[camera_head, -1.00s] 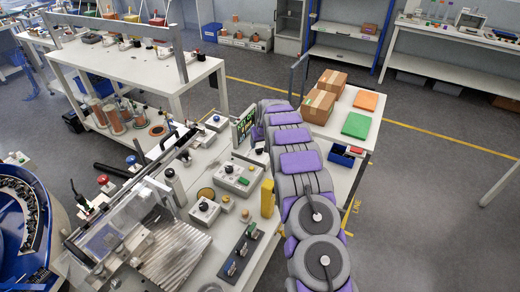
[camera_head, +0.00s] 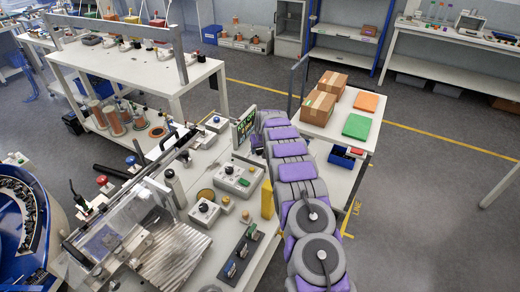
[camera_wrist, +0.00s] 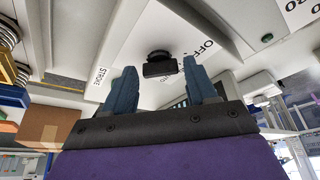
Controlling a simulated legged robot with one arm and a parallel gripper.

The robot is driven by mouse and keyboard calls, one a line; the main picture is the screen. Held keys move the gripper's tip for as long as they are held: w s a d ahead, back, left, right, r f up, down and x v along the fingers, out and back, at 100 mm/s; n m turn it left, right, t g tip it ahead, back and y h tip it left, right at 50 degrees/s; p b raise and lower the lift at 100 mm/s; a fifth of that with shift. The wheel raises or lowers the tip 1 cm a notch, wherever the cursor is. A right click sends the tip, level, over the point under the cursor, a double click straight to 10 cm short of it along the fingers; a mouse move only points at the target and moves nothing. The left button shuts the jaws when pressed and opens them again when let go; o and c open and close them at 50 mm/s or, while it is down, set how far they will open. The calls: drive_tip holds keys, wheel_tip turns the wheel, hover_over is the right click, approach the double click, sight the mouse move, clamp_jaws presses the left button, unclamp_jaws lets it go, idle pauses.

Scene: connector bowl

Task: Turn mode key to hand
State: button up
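In the wrist view a black knob (camera_wrist: 160,64) stands on a white panel (camera_wrist: 150,30). It looks like the mode key. Printed words "OFF" and "STROKE" lie near it; a further label is cut off. My gripper (camera_wrist: 160,78) has two blue fingers, apart and open, with the knob showing between their tips. I cannot tell whether the fingers touch it. In the head view a control box with black knobs (camera_head: 238,180) and a smaller box with one black knob (camera_head: 204,211) sit on the bench; my gripper cannot be made out there.
My arm passes along the bench's right edge. A yellow block (camera_head: 267,199) stands beside it. A dark display (camera_head: 244,125) stands near the arm's far end. Cardboard boxes (camera_head: 318,107) and a green sheet (camera_head: 357,126) lie on the side table. Open floor lies to the right.

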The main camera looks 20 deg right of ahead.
drive_tip(key=c, duration=0.8)
drive_tip(key=shift+a+m+p, duration=0.1)
drive_tip(key=shift+m+p, duration=0.2)
drive_tip(key=shift+m, duration=0.1)
drive_tip(key=shift+a+m+h+p, duration=0.15)
drive_tip(key=shift+m+h+p, duration=0.4)
drive_tip(key=shift+m, duration=0.45)
drive_tip(key=shift+w+r+m+h+p, duration=0.1)
drive_tip(key=shift+m+h+p, duration=0.25)
drive_tip(key=shift+m, duration=0.55)
drive_tip(key=shift+m+g, duration=0.5)
drive_tip(key=shift+m, duration=0.3)
drive_tip(key=shift+m+h, duration=0.5)
drive_tip(key=shift+m, duration=0.6)
drive_tip(key=shift+m+g, duration=0.3)
